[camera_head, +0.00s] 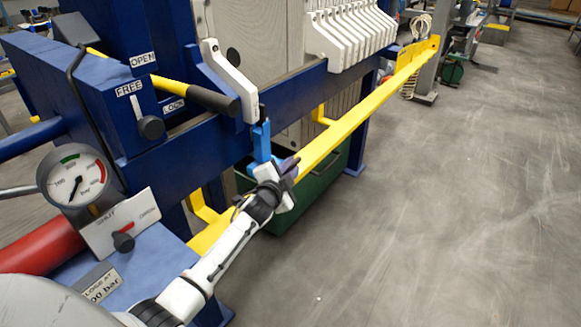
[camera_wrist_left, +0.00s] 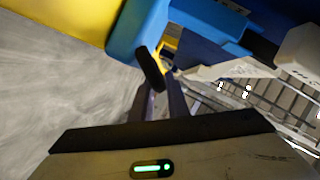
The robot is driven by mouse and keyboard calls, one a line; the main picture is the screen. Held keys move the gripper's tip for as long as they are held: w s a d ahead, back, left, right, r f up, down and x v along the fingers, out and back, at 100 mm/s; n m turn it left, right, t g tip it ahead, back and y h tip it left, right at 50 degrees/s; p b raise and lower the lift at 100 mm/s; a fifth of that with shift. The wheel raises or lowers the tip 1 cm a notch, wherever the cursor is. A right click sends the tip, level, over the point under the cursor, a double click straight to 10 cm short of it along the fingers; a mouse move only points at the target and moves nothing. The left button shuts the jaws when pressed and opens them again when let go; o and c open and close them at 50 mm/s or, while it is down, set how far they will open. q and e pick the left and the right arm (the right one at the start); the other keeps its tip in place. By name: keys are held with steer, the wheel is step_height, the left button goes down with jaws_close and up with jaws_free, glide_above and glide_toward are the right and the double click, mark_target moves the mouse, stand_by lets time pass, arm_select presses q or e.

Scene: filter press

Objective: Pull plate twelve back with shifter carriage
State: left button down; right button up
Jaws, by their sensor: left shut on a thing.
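The light blue shifter carriage (camera_head: 262,142) sits on the yellow rail (camera_head: 345,125) alongside the press. It also shows at the top of the left wrist view (camera_wrist_left: 138,28), with a short black handle (camera_wrist_left: 150,68) sticking out. My left gripper (camera_head: 287,168) is at the carriage, shut on this handle; its dark fingers (camera_wrist_left: 160,100) show on both sides of it. The filter plates' white handles (camera_head: 345,38) stand in a close row on the blue side beam. One white handle (camera_head: 230,80) stands apart, nearer me, just above the carriage. I cannot tell which plate is twelve. My right gripper is out of view.
The blue press frame (camera_head: 55,75) fills the left, with a lever marked OPEN, FREE and LOCK, a pressure gauge (camera_head: 77,182) and a red cylinder (camera_head: 40,245). A dark green bin (camera_head: 318,190) stands below the plates. The grey floor (camera_head: 430,220) at right is clear.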

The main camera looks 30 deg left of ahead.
arm_select(q)
steer(key=shift+s+a+f, duration=0.15)
steer(key=shift+a, duration=0.3)
steer(key=c, duration=1.7)
jaws_free()
steer(key=shift+d, duration=0.3)
steer(key=p+v, duration=0.1)
steer(key=v, duration=0.9)
steer(key=shift+s, duration=0.1)
